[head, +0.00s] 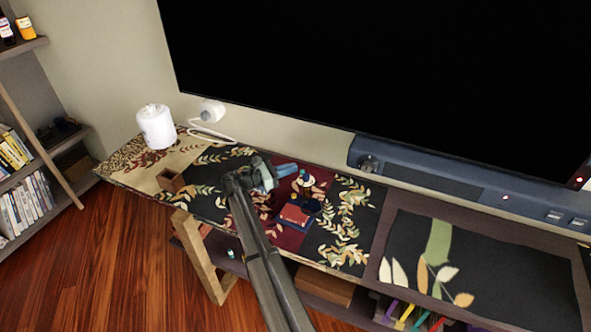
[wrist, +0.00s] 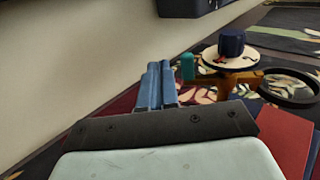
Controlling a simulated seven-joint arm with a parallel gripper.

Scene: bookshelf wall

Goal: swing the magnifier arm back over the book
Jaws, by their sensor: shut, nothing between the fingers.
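The magnifier (wrist: 230,58) has a cream disc with a dark blue knob on top, a tan arm and a black lens ring (wrist: 290,88). A teal peg (wrist: 187,66) stands at the disc's left in the wrist view. The magnifier also shows in the head view (head: 306,180). The red book (wrist: 275,130) lies at the lower right of the wrist view; it also shows in the head view (head: 293,215). The ring appears beyond the book's far edge; exact overlap is unclear. My gripper (wrist: 160,85) is shut and empty, its blue fingers left of the teal peg, apparently apart from it.
A large dark screen (head: 380,80) and a blue-grey bar (head: 430,180) stand behind the shelf top. A white canister (head: 156,127) and a small wooden box (head: 171,180) are at the left. Patterned cloth around the magnifier is mostly clear.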

